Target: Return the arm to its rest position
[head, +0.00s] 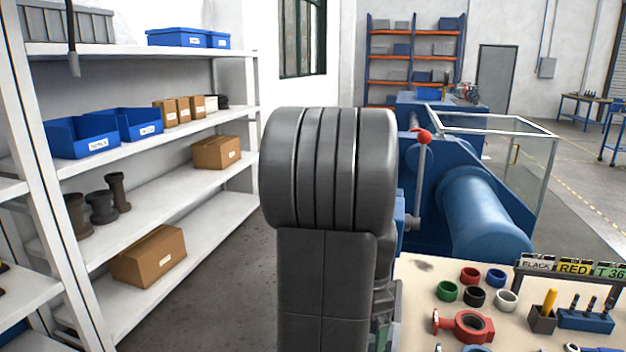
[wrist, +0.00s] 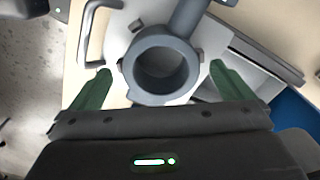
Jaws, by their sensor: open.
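My gripper (wrist: 161,72) shows in the wrist view with its two green fingers spread wide and nothing gripped between them. A grey ring-shaped valve body (wrist: 133,72) with a neck running to the upper right lies beyond the fingertips, roughly centred between them. I cannot tell how far the fingers are from it. In the head view my raised grey arm fills the middle and hides part of the workbench. My gripper cannot be made out there.
The beige workbench (head: 421,280) at lower right holds several coloured rings, a red valve body (head: 470,325), a tool holder (head: 586,320) and a label stand (head: 570,268). White shelving (head: 150,145) stands at left. A blue machine (head: 480,215) stands behind the bench.

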